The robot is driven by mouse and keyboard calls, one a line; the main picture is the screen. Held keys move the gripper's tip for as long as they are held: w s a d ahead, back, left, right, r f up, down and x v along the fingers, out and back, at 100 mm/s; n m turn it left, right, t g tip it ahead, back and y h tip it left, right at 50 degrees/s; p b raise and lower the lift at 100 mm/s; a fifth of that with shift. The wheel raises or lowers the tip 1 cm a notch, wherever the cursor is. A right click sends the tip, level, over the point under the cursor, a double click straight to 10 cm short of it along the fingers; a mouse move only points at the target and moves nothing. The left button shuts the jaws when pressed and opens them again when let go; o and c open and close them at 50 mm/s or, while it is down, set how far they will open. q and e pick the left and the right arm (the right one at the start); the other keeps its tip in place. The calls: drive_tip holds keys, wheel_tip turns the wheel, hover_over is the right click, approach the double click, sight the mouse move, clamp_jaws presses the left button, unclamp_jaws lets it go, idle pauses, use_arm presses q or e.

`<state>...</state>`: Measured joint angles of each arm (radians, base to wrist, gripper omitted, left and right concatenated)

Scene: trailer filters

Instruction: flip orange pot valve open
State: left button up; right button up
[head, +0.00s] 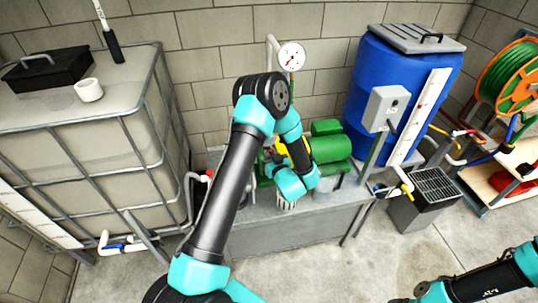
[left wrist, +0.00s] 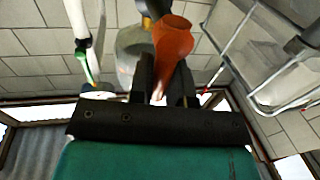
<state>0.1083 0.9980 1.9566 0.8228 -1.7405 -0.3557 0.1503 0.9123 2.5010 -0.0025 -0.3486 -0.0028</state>
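In the left wrist view an orange part (left wrist: 174,38), wide at the top and narrowing downward, stands between and beyond the dark fingers of my left gripper (left wrist: 162,80). The fingers are a small gap apart, and I cannot tell whether they touch it. In the head view my left gripper (head: 287,204) points down over the front of the grey bench (head: 275,237). My left arm hides much of the bench top there, and I see no orange pot valve clearly. My right arm shows at the lower right; its gripper end is cut by the bottom edge.
A green machine (head: 328,148) is on the bench, with a yellow part (head: 281,147) behind my arm. A caged tank (head: 95,150) is left, a blue barrel (head: 425,85) right. A gauge (head: 291,56) is above. Open floor lies in front of the bench.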

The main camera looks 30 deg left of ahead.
use_arm(q)
drive_tip(key=o, duration=0.4)
drive_tip(key=shift+o, duration=0.2)
drive_tip(key=shift+d, duration=0.1)
drive_tip(key=v, duration=1.7)
drive_tip(key=shift+s+f, duration=0.1)
wheel_tip(320, 180, down, 11)
drive_tip(key=m+g+h, duration=0.1)
drive_tip(key=m+h, duration=0.3)
drive_tip(key=h, duration=0.7)
drive_tip(key=s+d+f+m+g+h, duration=0.1)
drive_tip(key=s+m+g+h, duration=0.1)
drive_tip(key=s+g+h, duration=0.2)
drive_tip(key=s+d+f+m+g+h, duration=0.2)
drive_tip(key=s+m+g+h, duration=0.1)
drive_tip(key=s, duration=0.6)
drive_tip(key=shift+s+g+h, duration=0.15)
drive_tip(key=shift+g+h, duration=0.35)
